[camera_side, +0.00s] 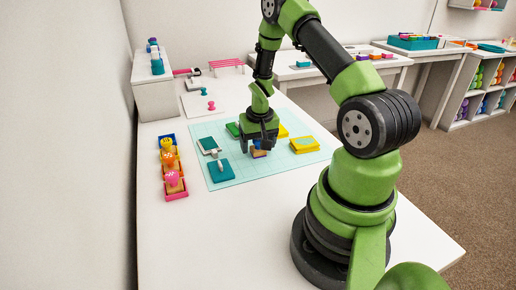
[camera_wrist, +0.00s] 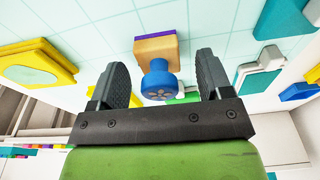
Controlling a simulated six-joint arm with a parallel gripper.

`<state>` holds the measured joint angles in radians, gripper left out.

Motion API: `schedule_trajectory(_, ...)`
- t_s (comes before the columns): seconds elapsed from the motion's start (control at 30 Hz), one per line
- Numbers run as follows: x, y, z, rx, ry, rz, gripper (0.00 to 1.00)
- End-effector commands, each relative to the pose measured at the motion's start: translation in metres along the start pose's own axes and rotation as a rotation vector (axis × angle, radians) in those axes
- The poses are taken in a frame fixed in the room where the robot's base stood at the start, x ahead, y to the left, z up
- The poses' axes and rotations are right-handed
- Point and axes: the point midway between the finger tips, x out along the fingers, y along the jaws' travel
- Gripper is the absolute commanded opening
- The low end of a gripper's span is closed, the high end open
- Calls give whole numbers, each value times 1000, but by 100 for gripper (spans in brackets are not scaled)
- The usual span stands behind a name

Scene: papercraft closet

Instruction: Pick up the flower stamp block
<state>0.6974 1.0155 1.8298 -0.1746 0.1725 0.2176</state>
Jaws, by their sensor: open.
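The flower stamp block (camera_wrist: 157,50) has a tan wooden body with a purple layer, and a round blue handle (camera_wrist: 158,80) with a flower-like mark on its end. It stands on the pale teal gridded mat (camera_side: 270,173); in the side view the block (camera_side: 259,154) is partly hidden below my gripper (camera_side: 262,146). My gripper is open and points down over it. In the wrist view the two dark fingers stand on either side of the blue handle, with a visible gap on both sides. Whether the fingertips are level with the handle is hard to tell.
Yellow pads (camera_side: 304,145), a green pad (camera_side: 233,129), a grey-and-teal piece (camera_side: 209,146) and a teal block (camera_side: 221,171) lie around it on the mat. Colourful stamps in small trays (camera_side: 175,188) stand at the left. The front of the white table is clear.

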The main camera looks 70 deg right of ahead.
Motion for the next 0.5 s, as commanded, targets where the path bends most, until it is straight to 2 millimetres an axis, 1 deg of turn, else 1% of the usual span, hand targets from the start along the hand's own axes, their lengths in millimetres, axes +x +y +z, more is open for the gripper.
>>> schedule_trajectory(0.1,6,0,0,0,0,0,72)
schedule_trajectory(0.27,6,0,0,0,1,0,72)
schedule_trajectory(0.3,6,0,0,0,1,0,70)
schedule_trajectory(0.47,6,0,0,0,0,0,33)
schedule_trajectory(0.5,6,0,0,0,0,0,24)
